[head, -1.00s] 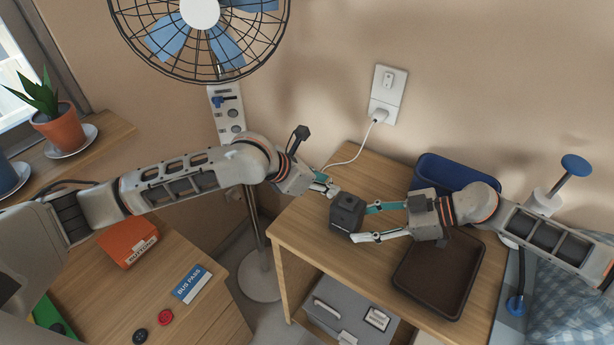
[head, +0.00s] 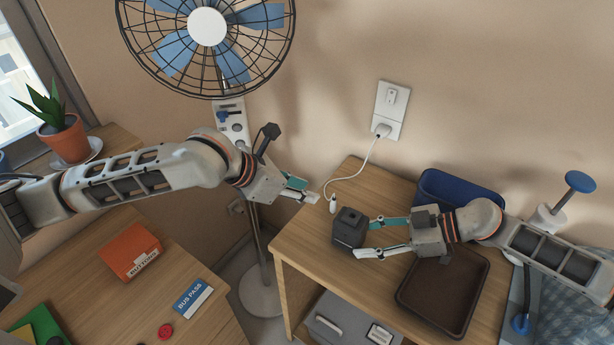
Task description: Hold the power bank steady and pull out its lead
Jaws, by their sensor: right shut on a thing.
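The power bank (head: 348,228) is a dark grey block on the wooden table, near its left side. My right gripper (head: 367,237) is shut on it from the right. The white lead (head: 357,174) runs from the wall socket down to the table. Its free white plug end (head: 333,204) is just behind and left of the power bank, apart from it. My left gripper (head: 308,192) is open and empty, a little left of the plug end, with a small gap between them.
A dark brown tray (head: 408,295) lies right of the power bank, with a blue bin (head: 428,190) behind it. A standing fan (head: 207,27) is behind my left arm. An orange box (head: 130,250) and a bus pass (head: 193,299) lie on the left desk.

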